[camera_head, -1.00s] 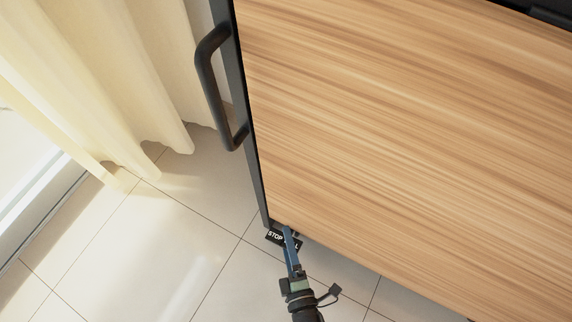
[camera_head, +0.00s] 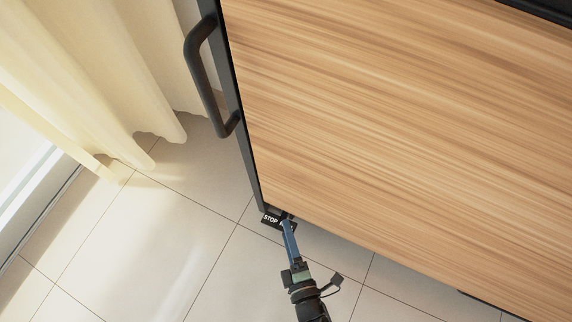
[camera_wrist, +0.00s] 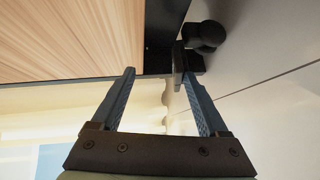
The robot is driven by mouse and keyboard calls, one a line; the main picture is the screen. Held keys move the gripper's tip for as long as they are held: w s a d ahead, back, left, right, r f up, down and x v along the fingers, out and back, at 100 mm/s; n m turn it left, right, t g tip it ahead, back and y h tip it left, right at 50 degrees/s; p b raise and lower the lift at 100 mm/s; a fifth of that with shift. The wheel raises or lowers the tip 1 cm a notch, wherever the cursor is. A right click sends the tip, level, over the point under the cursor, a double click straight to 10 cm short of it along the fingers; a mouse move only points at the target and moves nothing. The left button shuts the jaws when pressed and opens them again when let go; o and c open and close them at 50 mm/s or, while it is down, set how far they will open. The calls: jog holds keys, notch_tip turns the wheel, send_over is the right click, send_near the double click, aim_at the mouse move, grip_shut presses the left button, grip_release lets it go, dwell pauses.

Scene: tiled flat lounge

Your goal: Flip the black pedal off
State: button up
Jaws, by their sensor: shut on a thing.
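The black pedal (camera_head: 270,219) has a white STOP label and sits low at the near left corner of the wood-fronted cart (camera_head: 400,130). My gripper (camera_head: 287,221) reaches to it from below and covers the right part of the label. In the wrist view my gripper (camera_wrist: 158,73) has its two blue fingers spread apart around the black corner parts, with the right fingertip against the pedal (camera_wrist: 190,62). It is shut on the pedal, though the exact contact is hard to see.
A black handle (camera_head: 208,75) stands out from the cart's left side. Beside it hangs a cream curtain (camera_head: 90,80). A black caster (camera_wrist: 207,34) shows by the pedal in the wrist view. The tiled floor (camera_head: 150,240) is clear at the left.

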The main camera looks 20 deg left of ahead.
jog(key=v, duration=1.2)
jog(key=shift+d+f, duration=0.15)
jog(key=shift+f, duration=0.05)
dwell(0.4)
dwell(0.8)
jog(key=n+b, duration=0.3)
jog(key=b, duration=0.6)
send_near(281, 224)
jog(key=shift+y, duration=0.3)
jog(key=x, duration=0.3)
jog(key=f+x, duration=0.1)
jog(key=x, duration=0.4)
jog(key=shift+w+f, duration=0.3)
jog(key=shift+f, duration=0.15)
jog(key=shift+x, duration=0.9)
jog(key=shift+r, duration=0.15)
